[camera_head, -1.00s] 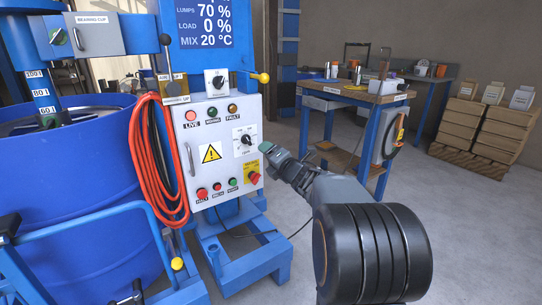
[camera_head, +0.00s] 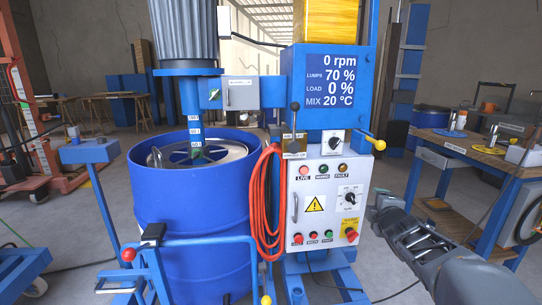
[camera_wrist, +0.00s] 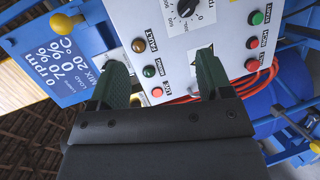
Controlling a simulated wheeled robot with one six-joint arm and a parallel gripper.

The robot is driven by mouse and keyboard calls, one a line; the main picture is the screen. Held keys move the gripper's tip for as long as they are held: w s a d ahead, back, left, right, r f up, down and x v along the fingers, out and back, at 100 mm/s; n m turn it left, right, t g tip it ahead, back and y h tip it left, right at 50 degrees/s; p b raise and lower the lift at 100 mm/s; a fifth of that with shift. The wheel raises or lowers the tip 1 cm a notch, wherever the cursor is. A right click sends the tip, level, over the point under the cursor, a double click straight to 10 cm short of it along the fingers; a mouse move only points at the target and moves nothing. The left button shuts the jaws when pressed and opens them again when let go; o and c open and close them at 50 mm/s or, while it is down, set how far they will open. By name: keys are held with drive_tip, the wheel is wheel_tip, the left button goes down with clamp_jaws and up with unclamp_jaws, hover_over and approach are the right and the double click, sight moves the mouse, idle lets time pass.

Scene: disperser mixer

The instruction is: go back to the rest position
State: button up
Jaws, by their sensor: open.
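My gripper (camera_head: 380,204) is in front of and to the right of the white control panel (camera_head: 318,212), with my arm reaching in from the lower right. In the wrist view my gripper (camera_wrist: 163,76) has its two dark green fingers apart, with nothing between them. The panel face (camera_wrist: 195,45) lies beyond the fingertips there, turned on its side. The fingers seem clear of the panel, but the exact gap cannot be told. The fingertips are small in the head view.
A blue drum (camera_head: 196,240) stands left of the panel, with a red hose (camera_head: 262,205) hanging between them. A blue display (camera_head: 331,80) is above. A workbench (camera_head: 470,160) stands at the right. A yellow-knobbed lever (camera_head: 380,145) sticks out beside the panel.

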drive_tip(key=s+a+r+m+g+y+p, duration=0.1)
drive_tip(key=s+a+r+m+g+p, duration=0.4)
drive_tip(key=s+p, duration=0.6)
drive_tip(key=s+a+r+m+g+y+p, duration=0.1)
drive_tip(key=s+a+r+m+g+p, duration=0.5)
drive_tip(key=s+a+r+m+p, duration=0.2)
drive_tip(key=s+r+m+p, duration=0.2)
drive_tip(key=s+p, duration=0.2)
drive_tip(key=p, duration=0.2)
drive_tip(key=shift+s+a+r+m+g+y+p, duration=0.2)
drive_tip(key=shift+a+r+m+g+y+p, duration=0.1)
drive_tip(key=shift+a+r, duration=0.05)
